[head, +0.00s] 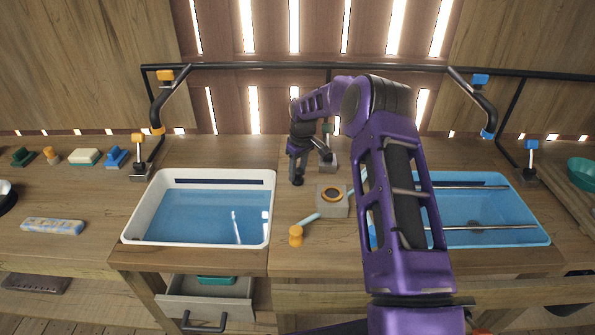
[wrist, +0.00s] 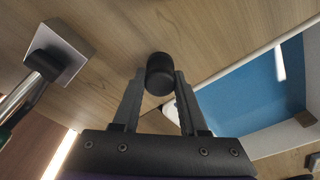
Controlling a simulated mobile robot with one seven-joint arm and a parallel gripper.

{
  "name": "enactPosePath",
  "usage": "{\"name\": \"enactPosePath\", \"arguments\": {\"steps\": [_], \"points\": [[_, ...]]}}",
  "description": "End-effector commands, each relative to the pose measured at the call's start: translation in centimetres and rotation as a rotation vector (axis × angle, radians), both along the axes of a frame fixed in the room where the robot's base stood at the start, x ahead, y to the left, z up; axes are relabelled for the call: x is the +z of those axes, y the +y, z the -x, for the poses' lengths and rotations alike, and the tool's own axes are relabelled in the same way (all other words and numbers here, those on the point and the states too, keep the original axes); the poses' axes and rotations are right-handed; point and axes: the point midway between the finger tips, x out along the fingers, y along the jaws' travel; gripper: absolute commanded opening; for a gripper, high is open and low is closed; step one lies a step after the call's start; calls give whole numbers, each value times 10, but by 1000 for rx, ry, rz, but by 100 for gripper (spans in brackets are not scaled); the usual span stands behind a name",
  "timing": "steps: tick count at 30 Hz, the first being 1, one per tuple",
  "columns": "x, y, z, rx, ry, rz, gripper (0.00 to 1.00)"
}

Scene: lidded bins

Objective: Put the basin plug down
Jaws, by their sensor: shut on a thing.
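The basin plug (wrist: 160,72) is a short black cylinder, held between the fingertips of my gripper (wrist: 155,88) in the wrist view. In the head view my gripper (head: 298,168) points down over the wooden counter, behind the gap between the two basins. The dark tip below its fingers there is small, and I cannot tell whether the plug touches the counter. The white basin (head: 133,217) holding blue water is to the left of my gripper. The blue basin (head: 500,240) is to the right, partly hidden by my arm.
A grey block with a round ring (head: 332,200) and a pale blue bar with an orange knob (head: 296,235) lie just in front of my gripper. A tap base (head: 327,163) stands close on its right. Sponges and brushes (head: 84,157) are at the far left.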

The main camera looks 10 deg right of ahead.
Motion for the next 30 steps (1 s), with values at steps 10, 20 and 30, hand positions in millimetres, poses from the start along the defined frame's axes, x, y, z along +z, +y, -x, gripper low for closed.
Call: {"name": "enactPosePath", "arguments": {"steps": [10,20,30], "points": [[-6,0,0,0,1,-1,67],[-5,0,0,0,0,0,72],[46,-3,3,-1,-4,1,72]]}}
